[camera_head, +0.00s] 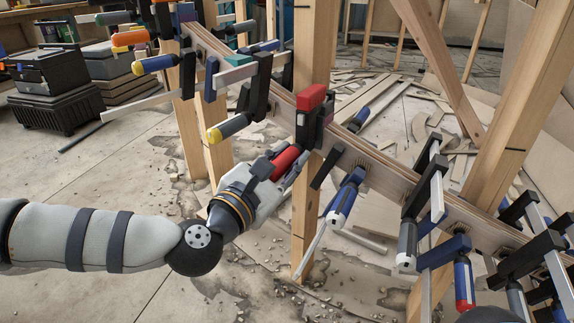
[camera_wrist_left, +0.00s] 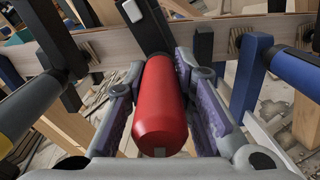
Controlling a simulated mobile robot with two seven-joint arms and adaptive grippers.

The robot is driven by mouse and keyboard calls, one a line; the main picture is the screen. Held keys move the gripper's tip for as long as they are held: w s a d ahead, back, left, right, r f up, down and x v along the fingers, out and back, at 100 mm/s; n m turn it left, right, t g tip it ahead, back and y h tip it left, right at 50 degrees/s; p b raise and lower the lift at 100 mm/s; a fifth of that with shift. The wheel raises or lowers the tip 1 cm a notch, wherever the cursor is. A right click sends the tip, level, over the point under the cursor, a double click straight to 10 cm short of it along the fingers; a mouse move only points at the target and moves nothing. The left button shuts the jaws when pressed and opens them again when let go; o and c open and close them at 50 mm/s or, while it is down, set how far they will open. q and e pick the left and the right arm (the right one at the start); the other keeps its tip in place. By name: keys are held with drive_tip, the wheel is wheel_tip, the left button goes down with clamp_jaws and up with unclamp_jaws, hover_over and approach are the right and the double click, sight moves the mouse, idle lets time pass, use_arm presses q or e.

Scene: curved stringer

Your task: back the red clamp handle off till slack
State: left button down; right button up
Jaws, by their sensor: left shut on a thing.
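The red clamp handle (camera_head: 286,161) belongs to a clamp with a red upper jaw (camera_head: 311,98), set on the curved wooden stringer (camera_head: 283,103). My left gripper (camera_head: 279,168) is shut on the red handle. In the left wrist view the red handle (camera_wrist_left: 160,108) lies lengthwise between the two purple-padded fingers of my left gripper (camera_wrist_left: 160,105), with its end toward the camera. Part of the handle is hidden by the fingers in the head view. My right gripper does not show.
A yellow-and-grey handle (camera_head: 228,128) is close to the left, and a blue handle (camera_head: 342,200) hangs close to the right. Several more clamps line the stringer. A wooden post (camera_head: 305,230) stands below it. Black cases (camera_head: 52,85) sit on the floor at left; wood scraps lie behind.

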use_arm(q)
drive_tip(key=shift+n+b, duration=0.6)
drive_tip(key=shift+n, duration=0.7)
drive_tip(key=c, duration=1.3)
unclamp_jaws()
drive_tip(key=shift+c, duration=0.2)
drive_tip(key=v, duration=1.2)
